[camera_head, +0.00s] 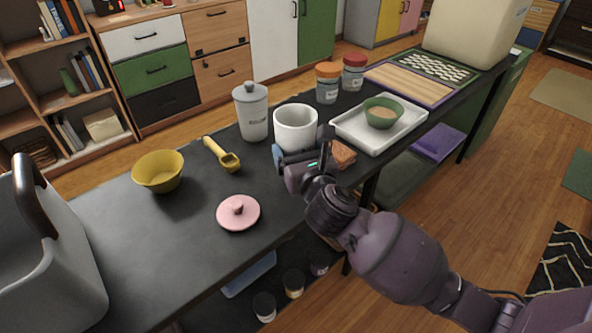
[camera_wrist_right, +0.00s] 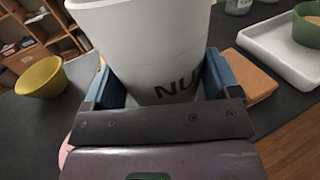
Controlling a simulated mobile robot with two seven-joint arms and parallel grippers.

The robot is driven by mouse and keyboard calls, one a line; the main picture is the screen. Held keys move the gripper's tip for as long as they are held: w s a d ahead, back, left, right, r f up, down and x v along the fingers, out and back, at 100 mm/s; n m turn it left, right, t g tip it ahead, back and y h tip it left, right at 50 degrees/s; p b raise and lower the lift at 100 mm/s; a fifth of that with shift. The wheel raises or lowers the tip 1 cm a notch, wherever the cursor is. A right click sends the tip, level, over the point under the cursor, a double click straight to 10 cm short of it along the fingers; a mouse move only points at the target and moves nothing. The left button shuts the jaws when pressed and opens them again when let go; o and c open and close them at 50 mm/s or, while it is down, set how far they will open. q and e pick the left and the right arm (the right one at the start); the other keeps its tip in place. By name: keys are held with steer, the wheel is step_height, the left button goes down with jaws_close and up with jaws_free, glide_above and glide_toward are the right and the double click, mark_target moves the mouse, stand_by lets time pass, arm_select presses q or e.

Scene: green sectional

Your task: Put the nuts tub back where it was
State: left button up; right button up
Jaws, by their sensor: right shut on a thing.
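The nuts tub (camera_head: 295,125) is a white, open-topped round tub in the middle of the dark counter in the head view. In the right wrist view it fills the upper middle (camera_wrist_right: 150,45), and part of its lettering, "NU", shows. My right gripper (camera_head: 305,160) is shut on the tub, with a blue-padded finger on each side of it. The tub looks upright in the head view. Its base is hidden by the gripper, so I cannot tell whether it touches the counter. A round pink lid (camera_head: 238,213) lies on the counter nearer the front. My left gripper is not in view.
A lidded white canister (camera_head: 252,114) stands just left of the tub. A yellow scoop (camera_head: 222,155) and yellow bowl (camera_head: 158,171) lie further left. Right are two jars (camera_head: 328,84), an orange-brown block (camera_head: 343,154) and a white tray (camera_head: 362,133) holding a green bowl (camera_head: 383,112).

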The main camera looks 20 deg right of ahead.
step_height(320, 180, down, 5)
steer(key=shift+f+b, duration=0.15)
steer(key=shift+b, duration=0.9)
steer(key=shift+f, duration=0.2)
steer(key=shift+r, duration=0.15)
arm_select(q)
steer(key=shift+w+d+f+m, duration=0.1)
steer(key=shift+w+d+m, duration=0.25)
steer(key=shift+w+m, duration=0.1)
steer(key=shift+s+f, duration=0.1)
arm_select(e)
steer(key=shift+f, duration=0.2)
steer(key=o, duration=1)
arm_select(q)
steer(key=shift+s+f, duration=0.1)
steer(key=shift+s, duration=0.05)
